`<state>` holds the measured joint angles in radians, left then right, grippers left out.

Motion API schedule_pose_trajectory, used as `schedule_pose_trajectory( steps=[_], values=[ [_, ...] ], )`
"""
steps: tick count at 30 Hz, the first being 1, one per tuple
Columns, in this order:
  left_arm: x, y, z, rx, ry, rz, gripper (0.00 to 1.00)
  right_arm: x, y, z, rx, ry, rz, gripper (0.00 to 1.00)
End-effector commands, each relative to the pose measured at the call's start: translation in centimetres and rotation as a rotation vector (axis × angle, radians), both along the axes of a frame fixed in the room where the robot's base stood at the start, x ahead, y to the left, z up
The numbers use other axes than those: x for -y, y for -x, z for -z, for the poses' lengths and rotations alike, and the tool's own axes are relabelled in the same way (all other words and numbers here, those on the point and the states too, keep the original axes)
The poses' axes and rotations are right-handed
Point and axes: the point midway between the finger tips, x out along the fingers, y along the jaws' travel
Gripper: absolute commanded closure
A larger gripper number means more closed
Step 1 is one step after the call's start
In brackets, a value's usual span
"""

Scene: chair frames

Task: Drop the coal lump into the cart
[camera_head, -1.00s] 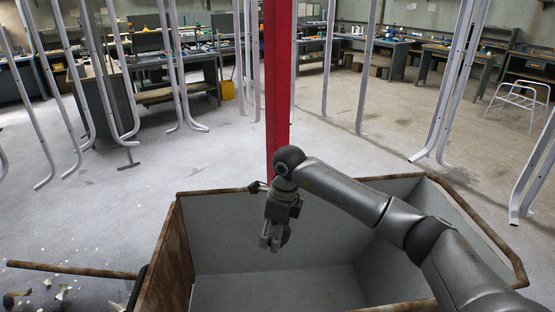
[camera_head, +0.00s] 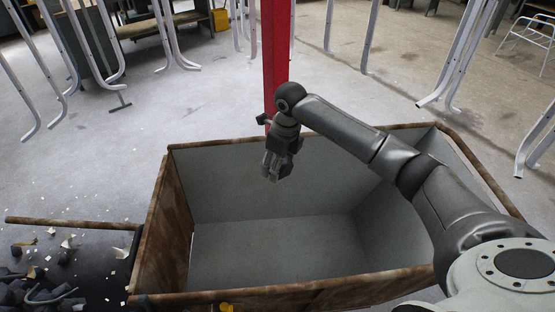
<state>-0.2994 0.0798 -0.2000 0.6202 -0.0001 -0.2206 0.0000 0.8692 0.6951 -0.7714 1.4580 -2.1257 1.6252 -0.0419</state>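The cart (camera_head: 290,294) is a large open box with rusty brown rims and grey inner walls, in the middle of the head view. Its visible floor is bare. My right gripper (camera_head: 274,174) hangs fingers down over the cart, near its far wall and above the floor. A dark shape shows at its fingers, but I cannot tell whether it is a coal lump or part of the gripper. Dark coal lumps (camera_head: 20,291) lie in a heap at the lower left, outside the cart. My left gripper is not in view.
A red post (camera_head: 276,60) stands just behind the cart. A rusty bar (camera_head: 70,223) sticks out left of the cart, near pale scattered chips (camera_head: 122,252). Bent metal chair frames (camera_head: 455,60) hang around. Open floor (camera_head: 170,110) lies behind the cart.

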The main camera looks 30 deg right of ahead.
Motion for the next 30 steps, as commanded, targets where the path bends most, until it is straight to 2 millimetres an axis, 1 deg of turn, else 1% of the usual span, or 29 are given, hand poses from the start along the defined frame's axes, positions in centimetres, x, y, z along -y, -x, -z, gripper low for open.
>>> schedule_pose_trajectory(
  steps=[1, 3, 10, 11, 15, 17, 26, 30],
  values=[
    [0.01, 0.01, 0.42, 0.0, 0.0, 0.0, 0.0, -0.02, -0.02, 0.54, 0.002, -0.001, 0.0, 0.69],
    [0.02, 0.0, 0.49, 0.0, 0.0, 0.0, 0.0, 0.0, -0.06, 0.73, 0.002, 0.0, 0.0, 0.69],
    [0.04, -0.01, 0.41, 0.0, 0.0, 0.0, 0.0, 0.0, -0.06, 0.69, 0.002, 0.0, 0.0, 0.69],
    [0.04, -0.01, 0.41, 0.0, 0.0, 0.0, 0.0, 0.0, -0.06, 0.69, 0.002, 0.0, 0.0, 0.39],
    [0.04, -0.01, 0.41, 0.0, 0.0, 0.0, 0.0, -0.01, -0.05, 0.7, 0.002, 0.0, 0.0, 0.21],
    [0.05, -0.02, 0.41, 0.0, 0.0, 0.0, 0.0, -0.02, -0.04, 0.7, 0.002, 0.0, 0.0, 0.15],
    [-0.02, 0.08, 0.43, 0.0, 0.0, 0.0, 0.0, 0.0, 0.0, 0.76, 0.0, 0.0, 0.0, 0.15],
    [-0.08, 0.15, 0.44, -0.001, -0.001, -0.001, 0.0, 0.05, 0.04, -0.09, 0.003, -0.001, -0.001, 0.15]
  ],
)
